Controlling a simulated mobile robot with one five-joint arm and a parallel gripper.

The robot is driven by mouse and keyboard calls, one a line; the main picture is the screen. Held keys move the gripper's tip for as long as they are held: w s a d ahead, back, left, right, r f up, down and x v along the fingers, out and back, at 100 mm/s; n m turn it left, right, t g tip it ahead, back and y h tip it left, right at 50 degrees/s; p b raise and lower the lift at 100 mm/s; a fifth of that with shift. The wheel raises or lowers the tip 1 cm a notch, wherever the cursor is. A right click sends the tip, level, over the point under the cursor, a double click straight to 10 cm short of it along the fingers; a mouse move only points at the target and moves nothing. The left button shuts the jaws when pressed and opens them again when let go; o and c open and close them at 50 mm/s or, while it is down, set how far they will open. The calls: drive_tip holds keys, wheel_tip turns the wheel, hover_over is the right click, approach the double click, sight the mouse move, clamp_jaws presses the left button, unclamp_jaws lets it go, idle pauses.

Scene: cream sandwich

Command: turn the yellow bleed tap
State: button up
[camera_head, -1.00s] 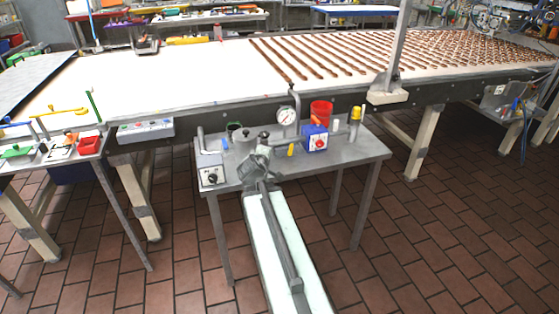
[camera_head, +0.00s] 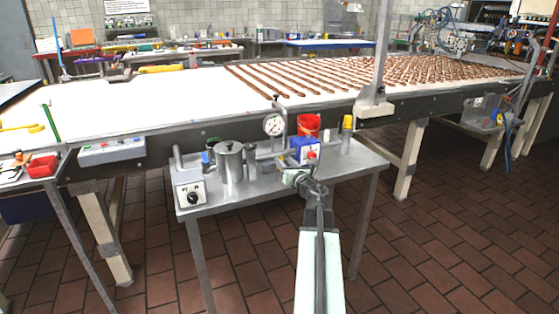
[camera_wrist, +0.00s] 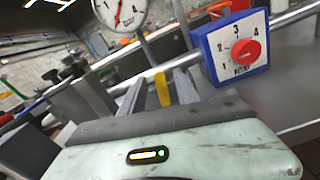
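The yellow bleed tap (camera_wrist: 162,88) shows as a short upright yellow lever in the wrist view. It stands between the two grey fingers of my gripper (camera_wrist: 160,78), with gaps visible on both sides. The fingers are apart, and I cannot tell how far beyond the tips the tap is. In the head view my gripper (camera_head: 291,177) is at the small steel table (camera_head: 258,196), in front of the blue dial box (camera_head: 305,150). There the tap is hidden behind my gripper.
The blue box with a red knob (camera_wrist: 245,50) stands close right of my gripper. A pressure gauge (camera_head: 273,125) rises behind. A steel pot (camera_head: 229,163) and a grey dial box (camera_head: 191,193) are to the left. A red cup (camera_head: 309,122) and yellow-capped cylinder (camera_head: 347,130) stand behind right.

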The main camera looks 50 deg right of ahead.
sight(282, 159)
drive_tip(key=x, duration=0.3)
drive_tip(key=shift+w, duration=0.25)
clamp_jaws()
drive_tip(key=shift+s+d+f+m, duration=0.1)
drive_tip(key=shift+s+d+m, duration=0.15)
drive_tip(key=shift+m, duration=0.55)
unclamp_jaws()
drive_tip(key=v, duration=0.7)
drive_tip(key=shift+s, duration=0.35)
drive_tip(key=shift+a, duration=0.1)
